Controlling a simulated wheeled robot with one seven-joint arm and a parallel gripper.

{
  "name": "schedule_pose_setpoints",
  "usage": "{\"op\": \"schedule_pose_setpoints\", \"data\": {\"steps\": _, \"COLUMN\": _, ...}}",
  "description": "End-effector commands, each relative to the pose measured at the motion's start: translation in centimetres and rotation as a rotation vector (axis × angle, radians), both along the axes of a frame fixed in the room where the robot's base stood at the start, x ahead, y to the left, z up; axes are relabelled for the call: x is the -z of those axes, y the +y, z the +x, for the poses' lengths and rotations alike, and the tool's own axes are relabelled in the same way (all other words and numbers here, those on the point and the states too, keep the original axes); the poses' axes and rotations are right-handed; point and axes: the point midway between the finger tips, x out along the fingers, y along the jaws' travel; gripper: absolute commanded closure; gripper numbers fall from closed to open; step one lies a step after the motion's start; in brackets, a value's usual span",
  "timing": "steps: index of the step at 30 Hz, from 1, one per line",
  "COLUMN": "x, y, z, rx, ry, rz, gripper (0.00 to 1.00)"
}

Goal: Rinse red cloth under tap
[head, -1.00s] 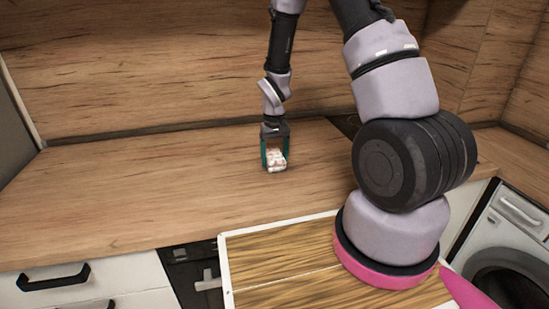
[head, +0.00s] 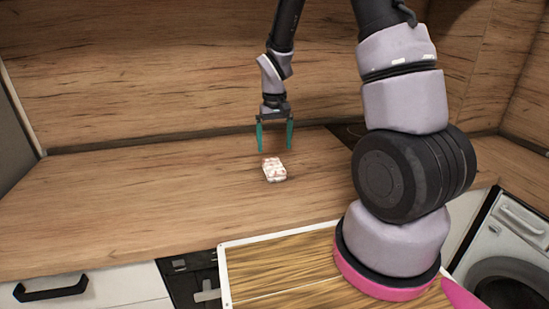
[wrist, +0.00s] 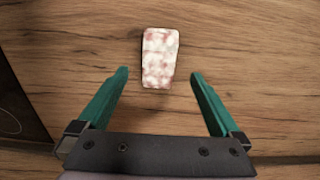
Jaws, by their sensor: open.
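A small folded cloth, white with reddish patches (head: 274,169), lies on the wooden counter; it also shows in the wrist view (wrist: 160,57). No plain red cloth shows. My gripper (head: 274,150) is open above and a little behind the cloth in the head view. In the wrist view its teal fingers (wrist: 159,73) are spread wide with nothing between them, and the cloth lies beyond the fingertips, mostly clear of the gap. No tap is in view.
The wooden counter (head: 150,200) is clear to the left of the cloth. A dark hob-like panel (wrist: 15,105) lies at the wrist view's left edge. A wooden splashback (head: 170,75) stands behind. A washing machine (head: 508,265) is at the right.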

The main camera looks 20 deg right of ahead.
Motion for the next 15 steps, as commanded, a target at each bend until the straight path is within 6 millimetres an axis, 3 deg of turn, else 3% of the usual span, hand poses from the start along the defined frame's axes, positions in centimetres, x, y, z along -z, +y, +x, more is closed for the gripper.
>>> {"op": "schedule_pose_setpoints", "data": {"steps": 3, "x": -1.7, "y": 0.0, "z": 0.1, "rx": 0.000, "ry": -0.002, "rz": 0.000, "gripper": 0.00}}
{"op": "schedule_pose_setpoints", "data": {"steps": 11, "x": -3.2, "y": -0.1, "z": -0.1, "rx": 0.003, "ry": -0.003, "rz": 0.001, "gripper": 0.00}}
{"op": "schedule_pose_setpoints", "data": {"steps": 15, "x": -6.1, "y": -0.5, "z": -0.5, "rx": 0.031, "ry": -0.046, "rz": 0.018, "gripper": 0.00}}
